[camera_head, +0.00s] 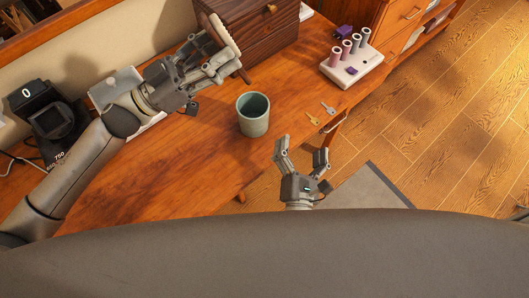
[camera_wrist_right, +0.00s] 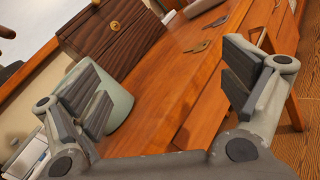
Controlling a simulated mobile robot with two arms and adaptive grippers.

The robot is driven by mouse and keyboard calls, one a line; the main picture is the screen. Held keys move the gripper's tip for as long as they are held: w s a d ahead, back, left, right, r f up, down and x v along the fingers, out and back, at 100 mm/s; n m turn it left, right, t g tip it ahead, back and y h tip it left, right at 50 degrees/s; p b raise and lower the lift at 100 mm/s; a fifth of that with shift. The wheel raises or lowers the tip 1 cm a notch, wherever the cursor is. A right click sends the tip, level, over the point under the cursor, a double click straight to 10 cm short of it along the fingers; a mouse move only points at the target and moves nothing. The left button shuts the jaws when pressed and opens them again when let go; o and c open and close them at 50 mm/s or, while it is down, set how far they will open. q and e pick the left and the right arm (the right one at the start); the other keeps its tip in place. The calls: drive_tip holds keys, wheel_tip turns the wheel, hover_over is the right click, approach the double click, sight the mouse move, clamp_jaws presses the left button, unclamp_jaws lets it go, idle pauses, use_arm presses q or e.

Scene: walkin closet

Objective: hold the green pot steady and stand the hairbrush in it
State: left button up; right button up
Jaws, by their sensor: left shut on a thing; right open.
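The green pot (camera_head: 253,115) stands upright on the wooden table, and its opening looks empty. In the right wrist view the pot (camera_wrist_right: 120,108) is partly hidden behind one of my right fingers. My left gripper (camera_head: 217,63) is shut on the hairbrush (camera_head: 226,36), whose pale, long head shows beyond the fingers; its handle is mostly hidden. The brush is held up and to the left of the pot, in front of the dark drawer box. My right gripper (camera_head: 303,152) is open and empty, in front of the table edge, below and right of the pot.
The dark wooden drawer box (camera_head: 248,30) stands behind the pot. Two keys (camera_head: 321,114) lie right of it. A white holder with several rolls (camera_head: 351,64) is farther right. A black device (camera_head: 50,120) is at left. Table around the pot is clear.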

sight(250, 104)
drive_tip(key=a+n+y, duration=0.2)
drive_tip(key=a+n, duration=0.1)
drive_tip(key=s+a+r+n+y, duration=0.1)
drive_tip(key=a+n+y, duration=0.1)
drive_tip(key=a+n, duration=0.1)
drive_tip(key=s+a+n+y, duration=0.1)
drive_tip(key=a+n+y, duration=0.1)
drive_tip(key=a+n, duration=0.1)
drive_tip(key=shift+a+r+g, duration=0.2)
drive_tip(key=shift+r+g, duration=0.1)
drive_tip(key=shift+r, duration=0.05)
drive_tip(key=shift+w+a+n, duration=0.15)
drive_tip(key=shift+n, duration=0.25)
drive_tip(key=w, duration=0.3)
drive_tip(key=w+a, duration=0.1)
drive_tip(key=w, duration=0.3)
drive_tip(key=w+a, duration=0.1)
drive_tip(key=w, duration=0.3)
drive_tip(key=shift+w, duration=0.2)
